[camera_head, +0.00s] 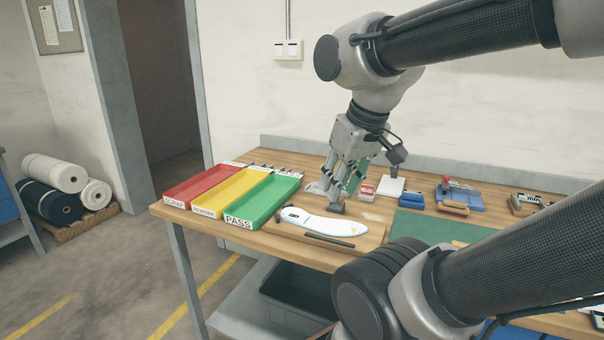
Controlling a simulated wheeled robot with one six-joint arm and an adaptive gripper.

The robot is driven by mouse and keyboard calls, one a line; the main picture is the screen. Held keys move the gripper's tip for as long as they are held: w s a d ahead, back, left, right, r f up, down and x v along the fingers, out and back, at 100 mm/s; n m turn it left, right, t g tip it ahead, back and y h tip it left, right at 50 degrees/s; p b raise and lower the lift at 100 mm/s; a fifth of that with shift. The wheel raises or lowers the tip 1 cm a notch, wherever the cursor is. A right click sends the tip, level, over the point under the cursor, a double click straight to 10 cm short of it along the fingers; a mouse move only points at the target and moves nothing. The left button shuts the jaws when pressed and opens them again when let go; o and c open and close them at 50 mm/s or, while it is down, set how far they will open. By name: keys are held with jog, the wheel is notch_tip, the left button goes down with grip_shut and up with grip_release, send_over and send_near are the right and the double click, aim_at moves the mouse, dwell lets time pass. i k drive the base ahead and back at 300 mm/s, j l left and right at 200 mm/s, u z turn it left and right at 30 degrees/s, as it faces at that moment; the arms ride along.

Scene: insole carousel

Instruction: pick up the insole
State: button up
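A white insole (322,223) lies flat on a wooden board (365,244) near the front of the workbench. It has a dark mark at its left end and a small tan patch at its right end. My gripper (342,197) points down just behind the insole, above the bench. The gripper appears apart from the insole. Its fingers overlap with a green item (355,176) and a small dark block (337,208), so their opening is unclear.
Red (204,183), yellow (229,190) and green (263,199) trays stand left, marked SCRAP, REWORK and PASS. A dark bar (329,241) lies before the insole. Right are a red-and-white box (367,190), a blue tool (460,195) and a green mat (425,227).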

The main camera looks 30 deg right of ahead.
aim_at(333, 228)
jog(key=j+z, duration=0.15)
jog(key=z, duration=0.15)
jog(key=k+j+z, duration=0.1)
jog(key=z, duration=0.2)
jog(key=l+z, duration=0.15)
jog(key=z, duration=0.15)
jog(key=i+j+z, duration=0.15)
jog(key=j, duration=0.25)
jog(key=j+z, duration=0.1)
jog(key=j, duration=0.35)
jog(key=i+j+z, duration=0.15)
jog(key=j, duration=0.3)
